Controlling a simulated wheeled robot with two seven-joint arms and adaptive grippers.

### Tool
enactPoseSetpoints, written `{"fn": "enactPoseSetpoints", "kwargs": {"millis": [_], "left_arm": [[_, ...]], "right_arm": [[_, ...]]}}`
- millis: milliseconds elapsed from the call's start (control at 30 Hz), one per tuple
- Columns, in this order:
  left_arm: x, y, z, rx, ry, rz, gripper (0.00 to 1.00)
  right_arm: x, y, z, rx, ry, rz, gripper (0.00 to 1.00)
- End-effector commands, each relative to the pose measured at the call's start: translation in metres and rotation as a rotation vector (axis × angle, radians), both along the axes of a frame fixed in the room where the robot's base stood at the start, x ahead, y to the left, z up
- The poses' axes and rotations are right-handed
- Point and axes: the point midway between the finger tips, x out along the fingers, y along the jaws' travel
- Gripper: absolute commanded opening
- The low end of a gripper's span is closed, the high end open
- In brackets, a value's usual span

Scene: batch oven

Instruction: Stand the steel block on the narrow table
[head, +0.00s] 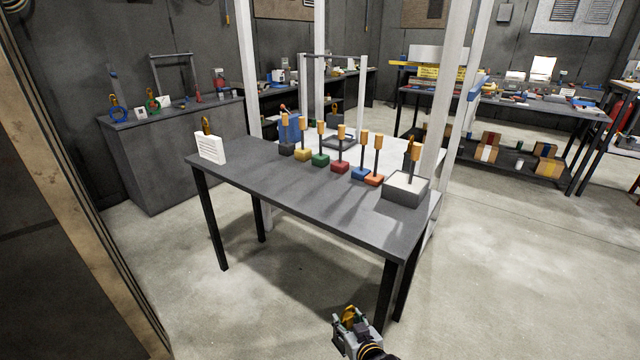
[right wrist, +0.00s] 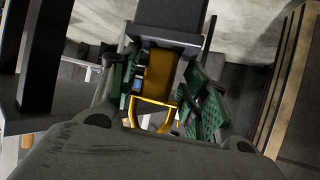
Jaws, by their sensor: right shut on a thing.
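My right gripper (head: 352,318) is low at the bottom centre of the head view, in front of the long dark table (head: 290,186). I cannot tell for sure that this is the narrow table. In the right wrist view the green-padded fingers of my right gripper (right wrist: 170,88) are shut on an orange handle (right wrist: 160,72). A dark grey block (right wrist: 172,14) shows beyond the handle and appears joined to it; it looks like the steel block. The block is cut off by the frame's top edge. My left gripper is not in view.
Several coloured blocks with upright orange-topped handles, such as the green one (head: 320,160), stand in a row on the dark table. A grey box (head: 405,190) is at its right end, a white card (head: 211,148) at its left. White posts rise behind. Bare floor lies in front.

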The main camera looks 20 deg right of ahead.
Motion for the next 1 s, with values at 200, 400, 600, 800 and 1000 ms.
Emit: {"fn": "enactPoseSetpoints", "kwargs": {"millis": [200, 400, 600, 800, 1000], "left_arm": [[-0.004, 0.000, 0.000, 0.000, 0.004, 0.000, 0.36], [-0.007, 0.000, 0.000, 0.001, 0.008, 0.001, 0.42], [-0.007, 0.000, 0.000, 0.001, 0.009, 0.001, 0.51], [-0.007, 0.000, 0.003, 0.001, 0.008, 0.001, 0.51], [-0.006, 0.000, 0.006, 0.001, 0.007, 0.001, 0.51]], "right_arm": [[0.003, 0.000, 0.006, 0.000, -0.013, 0.001, 0.13], [0.003, 0.000, 0.006, 0.000, -0.014, 0.001, 0.13], [0.006, 0.000, 0.009, 0.000, -0.014, 0.001, 0.13], [0.016, 0.000, 0.023, 0.000, -0.018, 0.001, 0.13], [0.034, -0.001, 0.045, 0.001, -0.019, 0.003, 0.13]]}}
